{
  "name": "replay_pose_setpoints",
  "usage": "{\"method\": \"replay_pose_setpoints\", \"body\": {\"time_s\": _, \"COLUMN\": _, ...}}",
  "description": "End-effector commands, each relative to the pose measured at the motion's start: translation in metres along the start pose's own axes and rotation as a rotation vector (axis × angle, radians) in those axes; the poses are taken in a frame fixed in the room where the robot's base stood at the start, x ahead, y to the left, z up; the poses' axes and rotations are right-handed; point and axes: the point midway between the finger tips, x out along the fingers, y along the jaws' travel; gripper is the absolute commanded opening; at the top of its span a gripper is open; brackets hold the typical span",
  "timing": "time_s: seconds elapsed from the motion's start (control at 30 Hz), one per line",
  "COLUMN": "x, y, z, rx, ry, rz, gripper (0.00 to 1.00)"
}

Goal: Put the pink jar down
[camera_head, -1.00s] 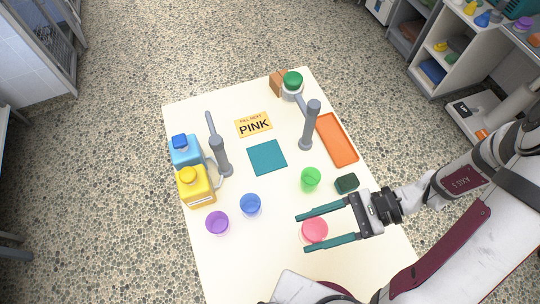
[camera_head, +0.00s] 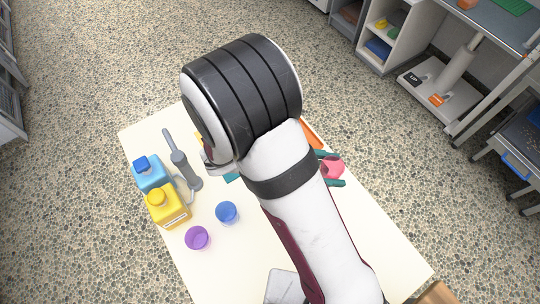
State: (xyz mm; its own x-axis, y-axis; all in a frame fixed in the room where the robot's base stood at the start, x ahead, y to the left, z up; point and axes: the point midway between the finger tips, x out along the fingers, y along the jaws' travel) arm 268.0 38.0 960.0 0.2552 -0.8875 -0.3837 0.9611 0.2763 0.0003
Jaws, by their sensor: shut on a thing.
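The pink jar (camera_head: 334,167) shows just right of my forearm, near the right edge of the table. My gripper (camera_head: 341,169) is shut on it, with one teal finger above the jar and one below it in the picture. The gripper's body is hidden behind my arm. I cannot tell whether the jar touches the table (camera_head: 365,235) or is held above it. A corner of the teal square (camera_head: 232,178) and a sliver of the yellow sign (camera_head: 199,138) show beside my arm; the sign's text is hidden.
A blue cup (camera_head: 227,212) and a purple cup (camera_head: 197,238) stand at the left front. An orange tray (camera_head: 312,133) is mostly covered. The lower right tabletop is clear.

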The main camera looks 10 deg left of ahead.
Motion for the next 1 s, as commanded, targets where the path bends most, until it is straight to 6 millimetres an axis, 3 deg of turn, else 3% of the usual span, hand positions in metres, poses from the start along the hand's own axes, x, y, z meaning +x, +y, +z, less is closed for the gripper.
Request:
{"method": "replay_pose_setpoints", "body": {"time_s": 0.17, "x": -0.055, "y": 0.054, "z": 0.0, "rx": -0.152, "ry": 0.001, "rz": 0.375, "gripper": 0.07}}
{"method": "replay_pose_setpoints", "body": {"time_s": 0.3, "x": -0.116, "y": 0.088, "z": -0.004, "rx": -0.275, "ry": 0.002, "rz": 0.672, "gripper": 0.07}}
{"method": "replay_pose_setpoints", "body": {"time_s": 0.5, "x": -0.197, "y": 0.107, "z": -0.01, "rx": -0.407, "ry": 0.001, "rz": 0.989, "gripper": 0.07}}
{"method": "replay_pose_setpoints", "body": {"time_s": 0.6, "x": -0.218, "y": 0.109, "z": -0.013, "rx": -0.442, "ry": 0.0, "rz": 1.065, "gripper": 0.07}}
{"method": "replay_pose_setpoints", "body": {"time_s": 0.73, "x": -0.217, "y": 0.109, "z": -0.035, "rx": -0.463, "ry": -0.003, "rz": 1.091, "gripper": 0.07}}
{"method": "replay_pose_setpoints", "body": {"time_s": 1.0, "x": -0.181, "y": 0.108, "z": -0.118, "rx": -0.46, "ry": -0.001, "rz": 1.088, "gripper": 0.07}}
